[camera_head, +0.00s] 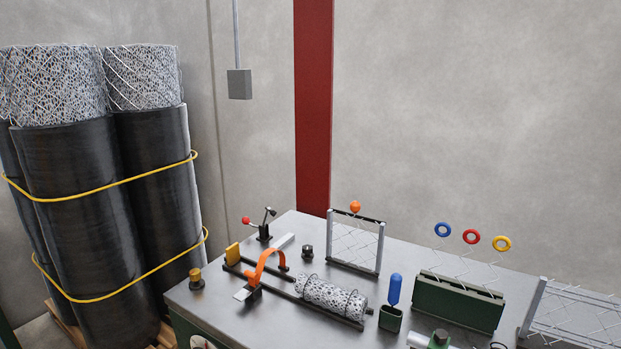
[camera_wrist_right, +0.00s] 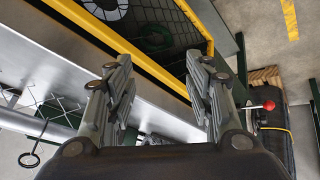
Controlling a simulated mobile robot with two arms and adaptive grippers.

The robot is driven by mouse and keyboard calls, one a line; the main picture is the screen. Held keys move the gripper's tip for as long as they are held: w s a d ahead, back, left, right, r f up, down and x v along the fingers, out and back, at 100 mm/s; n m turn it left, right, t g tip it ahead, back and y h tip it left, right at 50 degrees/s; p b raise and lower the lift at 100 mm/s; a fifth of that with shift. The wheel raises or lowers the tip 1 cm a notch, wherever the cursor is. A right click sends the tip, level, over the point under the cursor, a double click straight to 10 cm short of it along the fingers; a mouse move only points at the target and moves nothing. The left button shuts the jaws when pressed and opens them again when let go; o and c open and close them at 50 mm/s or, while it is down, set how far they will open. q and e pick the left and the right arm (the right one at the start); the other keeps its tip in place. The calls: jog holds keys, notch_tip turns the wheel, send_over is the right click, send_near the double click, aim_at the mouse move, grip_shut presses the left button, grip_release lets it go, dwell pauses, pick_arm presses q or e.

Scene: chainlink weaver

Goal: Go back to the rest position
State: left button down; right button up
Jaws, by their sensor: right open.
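My right gripper (camera_wrist_right: 159,62) fills the lower middle of the right wrist view. Its two dark fingers stand wide apart, and nothing is held between them. Behind the gap run a yellow edge (camera_wrist_right: 130,50) and a pale metal surface. Neither gripper shows in the head view, and my left gripper is in neither view. The workbench (camera_head: 230,280) in the head view carries a mesh roll (camera_head: 330,295) on a dark rail, an orange clamp (camera_head: 265,265) and a small mesh frame (camera_head: 356,245).
A green holder (camera_head: 458,302) with blue, red and yellow rings stands at the bench's right. A blue-handled tool (camera_head: 394,290) stands in a green cup. Tall black-wrapped rolls (camera_head: 85,210) with yellow straps stand left of the bench. A red-knobbed lever (camera_wrist_right: 268,105) shows right of my right gripper.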

jog(key=s+f+m+g, duration=0.3)
jog(key=s+f+g, duration=0.15)
jog(key=s, duration=0.45)
jog(key=s+f, duration=0.2)
jog(key=f, duration=1.3)
jog(key=s+f, duration=0.2)
jog(key=f, duration=1.3)
jog(key=s+d+f+n+g, duration=0.1)
jog(key=s+d+f, duration=0.1)
jog(key=s+f, duration=0.9)
jog(key=s, duration=0.3)
jog(key=shift+d+f, duration=0.35)
jog(key=shift+s+g, duration=0.1)
jog(key=shift+g, duration=0.15)
